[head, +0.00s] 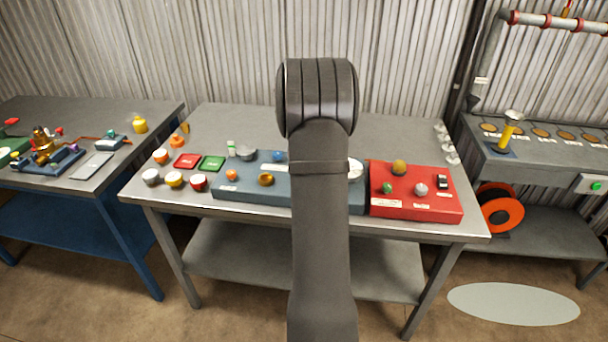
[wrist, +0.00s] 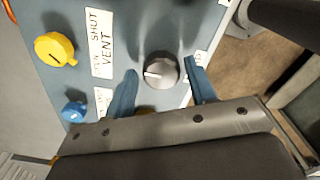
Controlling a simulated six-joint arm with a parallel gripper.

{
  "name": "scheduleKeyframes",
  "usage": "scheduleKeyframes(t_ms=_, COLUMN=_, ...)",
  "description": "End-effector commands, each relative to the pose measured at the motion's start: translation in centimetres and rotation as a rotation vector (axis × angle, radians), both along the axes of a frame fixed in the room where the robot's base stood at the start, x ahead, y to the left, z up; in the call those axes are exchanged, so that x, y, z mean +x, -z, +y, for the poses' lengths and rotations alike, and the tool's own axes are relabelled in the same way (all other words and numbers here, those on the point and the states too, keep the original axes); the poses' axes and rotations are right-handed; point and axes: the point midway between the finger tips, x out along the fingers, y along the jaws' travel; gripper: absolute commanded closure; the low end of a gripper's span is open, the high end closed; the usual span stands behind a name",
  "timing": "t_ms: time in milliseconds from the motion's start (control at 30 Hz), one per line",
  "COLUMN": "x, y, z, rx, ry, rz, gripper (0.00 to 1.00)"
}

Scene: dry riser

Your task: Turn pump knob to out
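In the wrist view a round silver knob (wrist: 153,72) with a pale pointer mark sits on a blue-grey panel (wrist: 215,12). My gripper (wrist: 160,66) is open, its two blue fingers on either side of the knob with visible gaps. Whether they reach down to its height I cannot tell. A white label (wrist: 101,40) left of the knob has "SHUT" and "VENT" legible; other labels are partly cut off by the fingers. No label clearly naming the pump is readable. In the head view my arm hides the gripper and part of the blue-grey panel (head: 222,187).
A yellow knob (wrist: 54,48) and a blue knob (wrist: 74,111) stand left of the fingers. In the head view a red panel (head: 408,211) with knobs sits on the right of the metal table (head: 230,122). Several small cups are at its left end.

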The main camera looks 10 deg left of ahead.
Motion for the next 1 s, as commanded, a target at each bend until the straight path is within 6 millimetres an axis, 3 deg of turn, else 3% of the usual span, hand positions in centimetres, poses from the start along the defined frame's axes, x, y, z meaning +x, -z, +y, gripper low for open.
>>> scheduleKeyframes(t_ms=300, x=-0.1, y=0.1, z=0.0, rx=-0.001, ry=0.001, rz=0.003, gripper=0.41)
scheduleKeyframes(t_ms=467, x=0.0, y=-1.1, z=0.0, rx=0.0, ry=0.001, rz=0.001, gripper=0.41)
scheduleKeyframes(t_ms=1000, x=0.0, y=-13.4, z=0.0, rx=0.0, ry=0.001, rz=-0.001, gripper=0.41)
